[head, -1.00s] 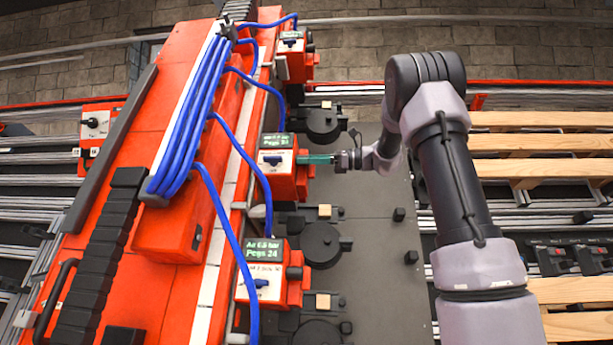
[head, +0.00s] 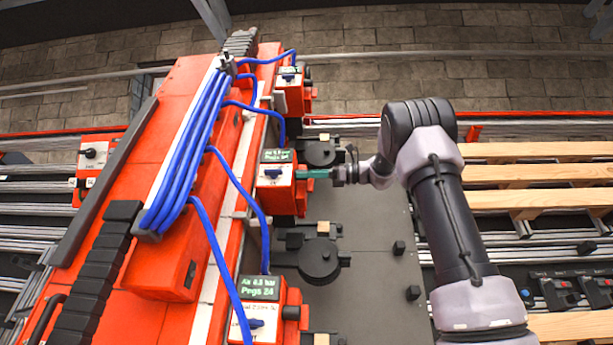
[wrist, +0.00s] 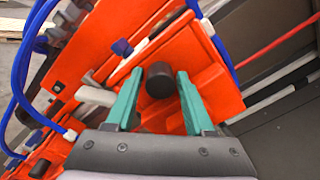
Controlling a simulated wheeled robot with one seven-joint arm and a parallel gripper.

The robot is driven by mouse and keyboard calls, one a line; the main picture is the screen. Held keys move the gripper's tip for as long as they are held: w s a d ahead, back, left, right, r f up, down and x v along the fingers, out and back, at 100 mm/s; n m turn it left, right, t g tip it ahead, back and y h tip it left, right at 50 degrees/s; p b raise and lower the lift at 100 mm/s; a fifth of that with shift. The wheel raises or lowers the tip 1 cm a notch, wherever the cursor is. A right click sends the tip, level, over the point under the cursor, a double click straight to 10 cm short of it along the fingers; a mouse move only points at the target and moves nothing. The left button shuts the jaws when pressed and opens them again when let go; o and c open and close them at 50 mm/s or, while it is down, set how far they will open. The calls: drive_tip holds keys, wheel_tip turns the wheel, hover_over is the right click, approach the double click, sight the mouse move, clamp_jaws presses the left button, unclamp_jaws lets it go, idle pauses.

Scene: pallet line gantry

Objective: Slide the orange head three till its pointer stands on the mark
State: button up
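The orange head beside my gripper (head: 331,174) is the middle one of those in the head view (head: 281,196). It has a white front, a blue lever and a small display. In the wrist view its black round knob (wrist: 158,80) stands between the two teal fingers of my gripper (wrist: 160,92). The fingers are apart, one on each side of the knob. The left finger is very close to the knob; I cannot tell if it touches. A gap shows on the right. I cannot make out the pointer or the mark.
Similar orange heads stand at the lower end (head: 265,315) and upper end (head: 292,92) of the beam, with room between. Blue hoses (head: 188,135) loop to the heads. Black discs (head: 318,262) lie over the grey plate (head: 370,240). Wooden pallets (head: 540,200) are at right.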

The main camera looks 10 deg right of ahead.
drive_tip(key=v, duration=1)
drive_tip(key=shift+d, duration=0.4)
drive_tip(key=shift+s, duration=0.15)
